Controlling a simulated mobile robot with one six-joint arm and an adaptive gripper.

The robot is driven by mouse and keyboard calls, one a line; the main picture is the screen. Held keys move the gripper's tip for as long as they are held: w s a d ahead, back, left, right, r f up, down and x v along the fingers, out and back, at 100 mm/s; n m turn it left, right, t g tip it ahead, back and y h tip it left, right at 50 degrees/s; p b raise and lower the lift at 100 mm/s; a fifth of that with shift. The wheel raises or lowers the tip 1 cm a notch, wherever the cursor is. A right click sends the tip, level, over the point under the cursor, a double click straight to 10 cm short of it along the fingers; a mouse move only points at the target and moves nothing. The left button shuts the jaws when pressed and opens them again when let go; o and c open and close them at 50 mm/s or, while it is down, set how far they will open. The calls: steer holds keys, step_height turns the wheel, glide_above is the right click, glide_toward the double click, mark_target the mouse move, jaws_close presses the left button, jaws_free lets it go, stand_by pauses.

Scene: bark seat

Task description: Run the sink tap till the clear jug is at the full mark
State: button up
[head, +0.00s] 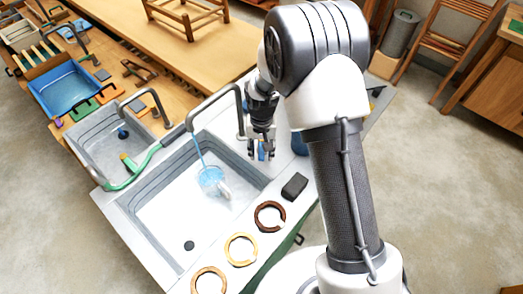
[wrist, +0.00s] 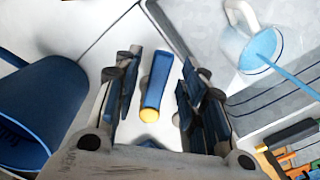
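The clear jug (head: 212,180) stands in the large sink basin (head: 160,228) under the sink tap (head: 215,97). A thin blue stream runs from the spout into it. The jug also shows in the wrist view (wrist: 262,48), with blue water in it; I cannot read its level or the full mark. A blue lever with a yellow end (wrist: 155,88) lies between the fingers of my gripper (wrist: 158,95), with a gap on both sides. My gripper (head: 261,152) is open at the counter behind the basin, beside the tap.
A dark blue container (wrist: 40,110) stands close to my gripper on the left in the wrist view. A black block (head: 294,186) and several C-shaped rings (head: 240,249) lie along the sink's near edge. A second basin (head: 105,142) with another tap is at left.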

steer(key=shift+c, duration=0.5)
jaws_close()
stand_by(0.3)
